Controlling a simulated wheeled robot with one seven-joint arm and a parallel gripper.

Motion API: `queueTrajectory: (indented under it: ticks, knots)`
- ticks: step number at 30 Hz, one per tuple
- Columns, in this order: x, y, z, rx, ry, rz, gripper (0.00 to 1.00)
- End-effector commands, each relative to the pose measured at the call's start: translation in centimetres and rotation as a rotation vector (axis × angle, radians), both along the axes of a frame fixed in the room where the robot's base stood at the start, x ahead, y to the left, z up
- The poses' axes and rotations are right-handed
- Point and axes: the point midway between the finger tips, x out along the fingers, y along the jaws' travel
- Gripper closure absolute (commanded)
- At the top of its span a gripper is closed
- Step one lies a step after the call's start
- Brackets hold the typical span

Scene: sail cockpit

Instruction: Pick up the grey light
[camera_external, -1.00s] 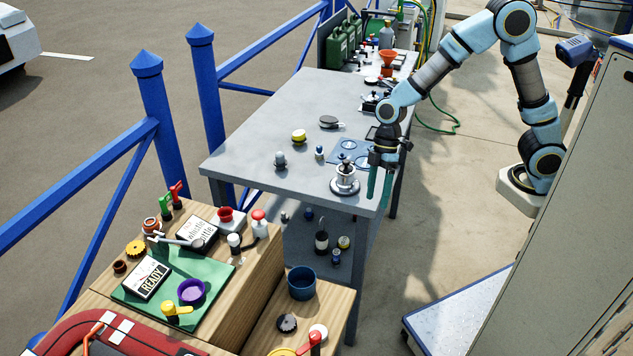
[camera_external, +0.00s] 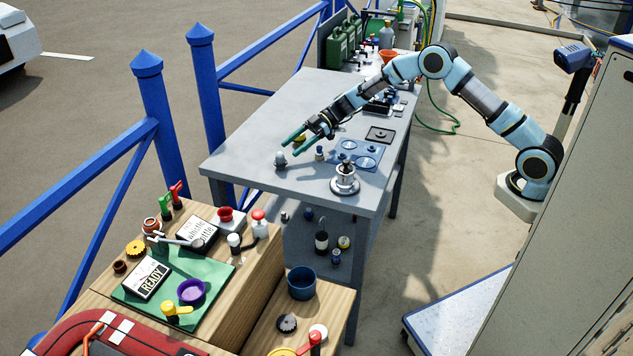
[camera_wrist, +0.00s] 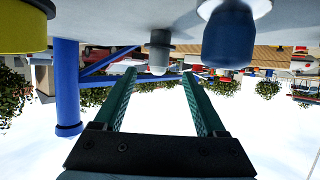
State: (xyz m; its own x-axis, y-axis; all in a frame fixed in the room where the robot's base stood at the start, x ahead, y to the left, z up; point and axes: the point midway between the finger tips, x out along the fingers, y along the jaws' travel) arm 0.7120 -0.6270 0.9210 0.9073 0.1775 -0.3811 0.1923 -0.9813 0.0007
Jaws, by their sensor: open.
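The grey light (camera_external: 281,160) is a small domed grey piece standing upright on the grey table (camera_external: 245,130), near its left front part. My gripper (camera_external: 289,146) is open, with its green fingers low over the table and pointing at the light. The fingertips are close to the light in the outside view; I cannot tell whether they touch it. The wrist view is upside down. There the light (camera_wrist: 160,52) hangs from the table surface, between and just beyond the two fingertips (camera_wrist: 158,78). Nothing is in the grip.
A blue-topped piece (camera_external: 319,153) stands right of the light, and it looms close in the wrist view (camera_wrist: 232,35). A yellow piece (camera_external: 299,138) is partly behind the fingers. A silver pot-like piece (camera_external: 344,180) stands at the front right. The table's left front is clear.

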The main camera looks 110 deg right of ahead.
Motion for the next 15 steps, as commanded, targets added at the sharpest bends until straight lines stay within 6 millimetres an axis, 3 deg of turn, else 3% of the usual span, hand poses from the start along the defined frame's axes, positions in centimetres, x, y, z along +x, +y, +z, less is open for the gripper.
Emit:
queueTrajectory:
  ticks: [7, 15]
  knots:
    - [1.7, 0.3, -0.5, 0.001, 0.001, 0.001, 0.27]
    - [5.1, 0.7, -2.1, 0.001, 0.001, 0.002, 0.27]
